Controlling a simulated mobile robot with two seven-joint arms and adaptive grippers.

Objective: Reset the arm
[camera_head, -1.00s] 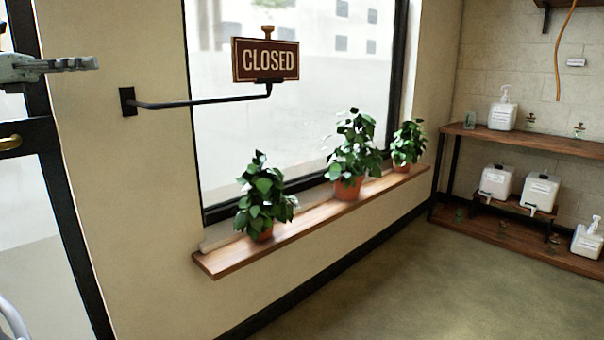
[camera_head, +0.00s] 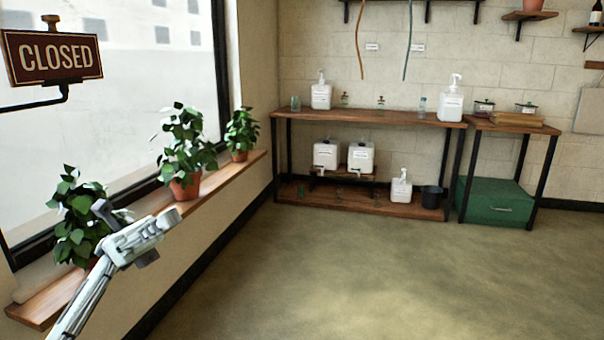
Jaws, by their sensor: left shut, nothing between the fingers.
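My left gripper (camera_head: 172,217) shows at the lower left, at the end of my pale arm that comes up from the bottom left edge. It is shut and empty. It points up and to the right, in front of the wooden window sill and partly over the nearest potted plant (camera_head: 76,222) in the picture. I cannot tell how far it is from the plant. My right gripper is out of view.
Two more potted plants, a middle one (camera_head: 186,150) and a far one (camera_head: 240,134), stand on the sill (camera_head: 232,172). A shelf table (camera_head: 385,117) with pump bottles and white containers stands at the back wall, beside a green box (camera_head: 497,204). The floor (camera_head: 370,275) is clear.

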